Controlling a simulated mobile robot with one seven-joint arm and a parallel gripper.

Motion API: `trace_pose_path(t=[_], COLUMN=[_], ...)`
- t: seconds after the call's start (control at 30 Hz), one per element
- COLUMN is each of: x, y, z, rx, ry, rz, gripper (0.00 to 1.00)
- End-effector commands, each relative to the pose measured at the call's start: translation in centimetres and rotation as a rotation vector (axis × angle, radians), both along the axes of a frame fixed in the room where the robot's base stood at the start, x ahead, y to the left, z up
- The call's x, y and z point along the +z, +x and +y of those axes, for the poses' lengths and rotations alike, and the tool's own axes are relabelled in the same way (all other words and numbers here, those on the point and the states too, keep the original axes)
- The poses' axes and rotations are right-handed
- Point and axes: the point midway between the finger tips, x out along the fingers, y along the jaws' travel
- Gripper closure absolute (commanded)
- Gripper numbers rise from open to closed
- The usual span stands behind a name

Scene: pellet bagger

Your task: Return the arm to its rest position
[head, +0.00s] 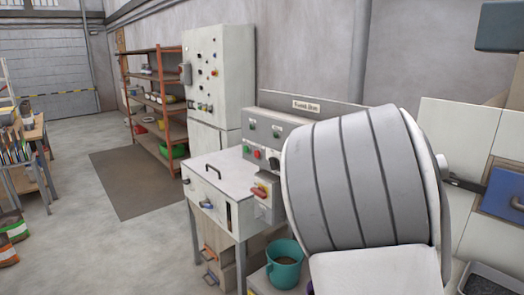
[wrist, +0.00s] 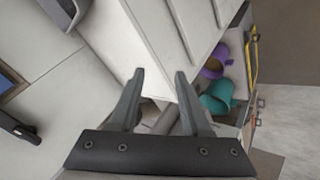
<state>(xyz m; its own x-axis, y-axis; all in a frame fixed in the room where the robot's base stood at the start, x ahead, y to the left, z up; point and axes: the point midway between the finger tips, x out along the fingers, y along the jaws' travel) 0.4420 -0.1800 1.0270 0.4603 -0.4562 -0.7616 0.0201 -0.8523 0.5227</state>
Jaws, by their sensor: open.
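My gripper (wrist: 159,74) shows in the wrist view, with its two dark fingers apart and nothing visible held between them. The fingers point toward a pale grooved surface (wrist: 185,30); I cannot tell whether they touch it. The gripper does not show in the head view. There, a large grey ribbed body with white ends fills the right middle and hides what is behind it; I cannot tell whether it is part of my arm.
A white panel with a blue plate (head: 505,192) is at right. Open floor (head: 80,265) lies at left, before the shelf (head: 160,100).

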Motion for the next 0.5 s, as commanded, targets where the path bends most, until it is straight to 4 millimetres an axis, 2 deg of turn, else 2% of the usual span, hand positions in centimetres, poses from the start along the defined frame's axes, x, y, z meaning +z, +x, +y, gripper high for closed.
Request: trace_pose_path(t=[0.1, 0.23, 0.5], x=[-0.1, 1.0, 6.2], y=[-1.2, -2.5, -6.2], z=[3.3, 6.9, 13.0], rx=[-0.018, -0.022, 0.007], ry=[0.19, 0.36, 0.595], rz=[0.0, 0.007, 0.01], gripper=[0.53, 0.53, 0.53])
